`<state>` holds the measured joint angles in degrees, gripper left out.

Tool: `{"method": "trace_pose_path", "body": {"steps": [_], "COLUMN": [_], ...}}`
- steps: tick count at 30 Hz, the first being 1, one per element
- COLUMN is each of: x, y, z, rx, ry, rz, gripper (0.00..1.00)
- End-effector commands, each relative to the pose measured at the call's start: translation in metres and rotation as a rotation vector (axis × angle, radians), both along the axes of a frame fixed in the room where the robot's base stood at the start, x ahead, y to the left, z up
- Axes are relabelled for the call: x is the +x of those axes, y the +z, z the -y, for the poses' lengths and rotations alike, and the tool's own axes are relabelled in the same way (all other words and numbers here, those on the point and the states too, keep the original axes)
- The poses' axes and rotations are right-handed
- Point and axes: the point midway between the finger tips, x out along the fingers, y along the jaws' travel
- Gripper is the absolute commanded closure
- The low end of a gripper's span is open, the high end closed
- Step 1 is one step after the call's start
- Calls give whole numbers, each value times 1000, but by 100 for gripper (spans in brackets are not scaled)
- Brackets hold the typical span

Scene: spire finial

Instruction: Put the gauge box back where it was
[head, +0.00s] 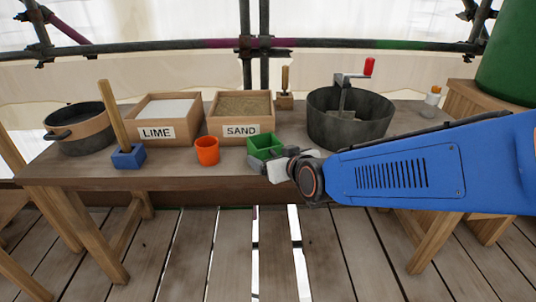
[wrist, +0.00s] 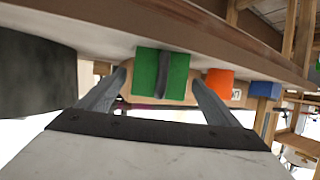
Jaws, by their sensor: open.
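The green box, which I take to be the gauge box (head: 265,146), is a small open box with a divider across it. It stands upright near the table's front edge, before the sand box. It also shows in the wrist view (wrist: 148,75), centred ahead of the jaws. My gripper (head: 283,158) is at the box's near right side in the head view. In the wrist view my gripper (wrist: 160,80) is open, one finger to each side of the box with gaps visible. I cannot tell how far the fingertips reach along it.
A SAND box (head: 240,104) and LIME box (head: 165,107) stand behind. An orange cup (head: 207,151) is just left of the green box, and a blue block with a wooden handle (head: 128,158) is further left. A dark mixing tub (head: 345,128) stands right; a black bucket (head: 80,136) far left.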

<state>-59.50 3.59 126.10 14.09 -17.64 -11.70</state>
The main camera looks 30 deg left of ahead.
Motion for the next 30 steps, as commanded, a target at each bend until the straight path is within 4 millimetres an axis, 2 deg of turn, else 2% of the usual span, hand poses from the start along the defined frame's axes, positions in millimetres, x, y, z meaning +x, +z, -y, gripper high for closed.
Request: {"method": "trace_pose_path", "body": {"steps": [9,15,27,30], "x": [-26,-35,-37,-32], "y": [19,25,27,28], "z": [36,49,55,65], "rx": [2,1,0,-6], "ry": [0,0,-1,-13], "rz": [0,-1,0,-8], "gripper": [15,15,15,15]}}
